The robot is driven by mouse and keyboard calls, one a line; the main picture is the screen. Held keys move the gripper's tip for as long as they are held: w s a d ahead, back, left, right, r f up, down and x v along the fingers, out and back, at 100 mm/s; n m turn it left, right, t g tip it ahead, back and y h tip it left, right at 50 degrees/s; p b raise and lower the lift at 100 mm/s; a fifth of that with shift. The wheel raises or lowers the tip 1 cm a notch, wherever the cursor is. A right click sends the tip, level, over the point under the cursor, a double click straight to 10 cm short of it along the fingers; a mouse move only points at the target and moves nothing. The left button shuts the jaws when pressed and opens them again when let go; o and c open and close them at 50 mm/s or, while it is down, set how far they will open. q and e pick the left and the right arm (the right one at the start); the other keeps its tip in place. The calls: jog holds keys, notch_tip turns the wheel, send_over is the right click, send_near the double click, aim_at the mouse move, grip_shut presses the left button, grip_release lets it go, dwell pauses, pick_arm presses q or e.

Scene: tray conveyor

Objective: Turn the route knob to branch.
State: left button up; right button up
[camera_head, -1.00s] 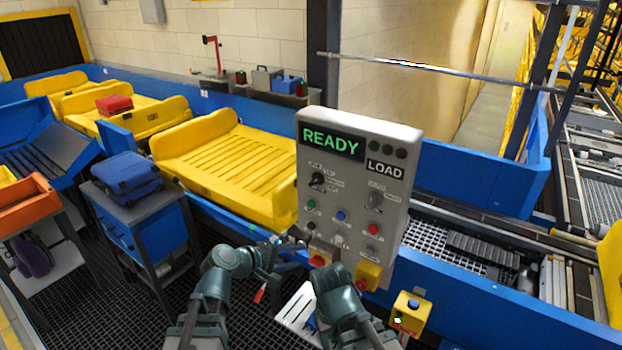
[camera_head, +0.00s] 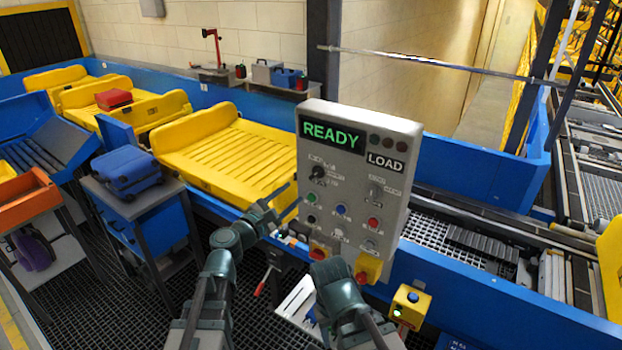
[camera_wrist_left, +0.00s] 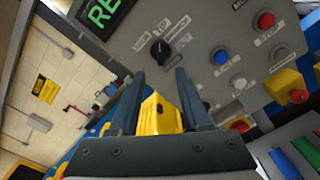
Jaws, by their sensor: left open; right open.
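The grey control panel (camera_head: 345,205) has a lit green READY display. A black rotary knob (camera_head: 318,171) sits on its left side below the display, with small labels I cannot read well. The left wrist view shows this black knob (camera_wrist_left: 160,50) just beyond the fingertips, apart from them. My left gripper (camera_head: 295,199) is open and empty at the panel's left edge, slightly below the knob; its spread fingers show in the left wrist view (camera_wrist_left: 160,78). My right arm (camera_head: 336,285) is below the panel, and its fingers are hidden.
A grey knob (camera_head: 376,190), a blue button (camera_head: 341,209) and a red button (camera_head: 373,223) are also on the panel. A red stop button on a yellow box (camera_head: 368,270) juts out at its lower right. A yellow tray (camera_head: 225,155) stands on the conveyor behind the left gripper.

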aim_at(314, 176)
pick_arm(q)
jog(key=x, duration=1)
jog(key=shift+w+d, duration=0.15)
jog(key=shift+d, duration=0.05)
grip_shut()
